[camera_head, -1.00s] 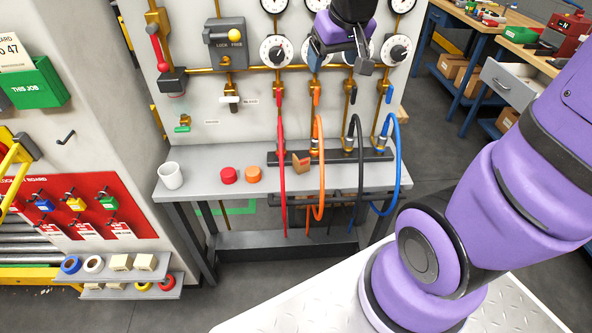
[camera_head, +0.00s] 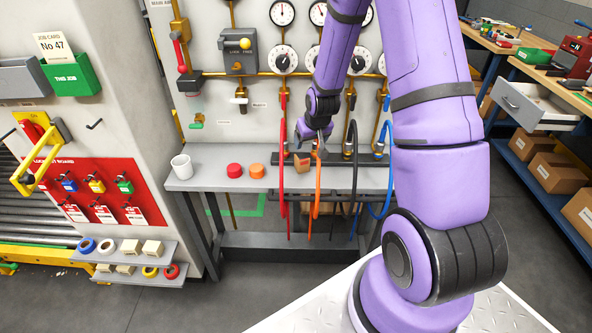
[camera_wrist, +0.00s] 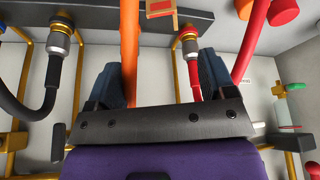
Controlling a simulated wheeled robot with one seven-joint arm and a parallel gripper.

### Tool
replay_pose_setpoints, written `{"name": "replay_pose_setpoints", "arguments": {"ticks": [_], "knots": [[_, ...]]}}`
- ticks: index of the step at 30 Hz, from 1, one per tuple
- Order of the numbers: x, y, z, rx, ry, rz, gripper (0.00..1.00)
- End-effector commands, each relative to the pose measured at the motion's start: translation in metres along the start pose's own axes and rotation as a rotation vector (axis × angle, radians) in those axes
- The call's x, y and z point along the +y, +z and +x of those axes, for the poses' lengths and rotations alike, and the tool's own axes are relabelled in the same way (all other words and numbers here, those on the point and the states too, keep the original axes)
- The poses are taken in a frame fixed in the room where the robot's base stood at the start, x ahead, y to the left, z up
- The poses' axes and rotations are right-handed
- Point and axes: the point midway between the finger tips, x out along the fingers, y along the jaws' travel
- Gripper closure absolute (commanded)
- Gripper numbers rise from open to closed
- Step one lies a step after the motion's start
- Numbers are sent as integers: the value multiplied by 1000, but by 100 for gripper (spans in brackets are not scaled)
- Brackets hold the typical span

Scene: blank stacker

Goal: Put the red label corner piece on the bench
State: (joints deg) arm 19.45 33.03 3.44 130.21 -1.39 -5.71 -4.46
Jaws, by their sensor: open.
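In the wrist view the corner piece (camera_wrist: 160,10) shows at the top edge, tan with a red patch, partly cut off. My gripper (camera_head: 321,140) is above the back of the bench, just right of the corner piece. In the wrist view my gripper (camera_wrist: 157,78) has its dark fingers spread. The orange hose (camera_wrist: 130,45) passes across the gap between them. Nothing is seen held; whether the hose touches a finger cannot be told.
Red (camera_head: 282,165), orange, black and blue (camera_head: 388,170) hoses hang in loops over the bench front. Bare bench lies between the mug and red cap.

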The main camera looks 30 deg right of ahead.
Motion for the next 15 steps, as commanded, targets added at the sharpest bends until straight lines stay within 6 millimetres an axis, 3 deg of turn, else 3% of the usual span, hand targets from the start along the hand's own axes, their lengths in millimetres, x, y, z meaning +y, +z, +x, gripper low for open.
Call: {"name": "replay_pose_setpoints", "arguments": {"ticks": [3,15], "knots": [[5,6,18,-2,0,10,23],[6,9,61,-5,0,13,23]]}}
